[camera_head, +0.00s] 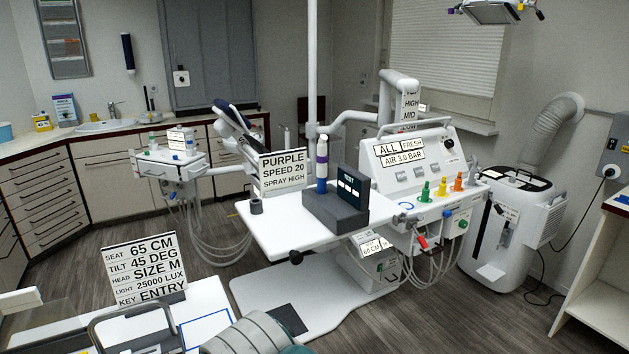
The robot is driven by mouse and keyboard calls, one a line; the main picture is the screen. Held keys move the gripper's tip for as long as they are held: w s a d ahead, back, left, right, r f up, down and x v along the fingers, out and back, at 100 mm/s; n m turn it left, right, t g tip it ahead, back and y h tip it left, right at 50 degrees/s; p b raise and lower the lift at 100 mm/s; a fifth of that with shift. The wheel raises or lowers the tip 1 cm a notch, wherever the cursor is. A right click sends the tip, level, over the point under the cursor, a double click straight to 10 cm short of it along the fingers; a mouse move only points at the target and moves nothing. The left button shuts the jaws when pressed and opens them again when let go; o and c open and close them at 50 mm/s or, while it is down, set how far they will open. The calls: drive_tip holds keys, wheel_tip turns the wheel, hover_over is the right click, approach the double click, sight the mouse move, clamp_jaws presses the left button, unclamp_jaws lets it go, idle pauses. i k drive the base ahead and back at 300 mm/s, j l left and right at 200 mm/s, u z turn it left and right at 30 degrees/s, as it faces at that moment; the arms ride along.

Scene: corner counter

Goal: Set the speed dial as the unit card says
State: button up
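A card (283,172) standing on the white tray table reads "PURPLE, SPEED 20, SPRAY HIGH". The sloped white unit panel (415,143) carries labels reading "ALL FRESH" and "AIR 3.0 BAR". A small black round knob (449,143) sits at the panel's upper right; I cannot tell whether it is the speed dial or read its setting. Another dark knob (296,257) is at the tray table's front edge, also with no readable marking. A white and blue bottle-like item with a purple band (322,158) stands by a dark box (337,208). My gripper is not in view.
Green, yellow and orange coloured pieces (443,187) stand on the unit's shelf, with hoses hanging below. A sign (143,268) with seat and light values stands at lower left. A white wheeled machine (512,235) stands at right. Floor is open at left centre.

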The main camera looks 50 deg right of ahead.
sight(449, 143)
drive_tip(key=k+z, duration=0.2)
drive_tip(key=z, duration=1.9)
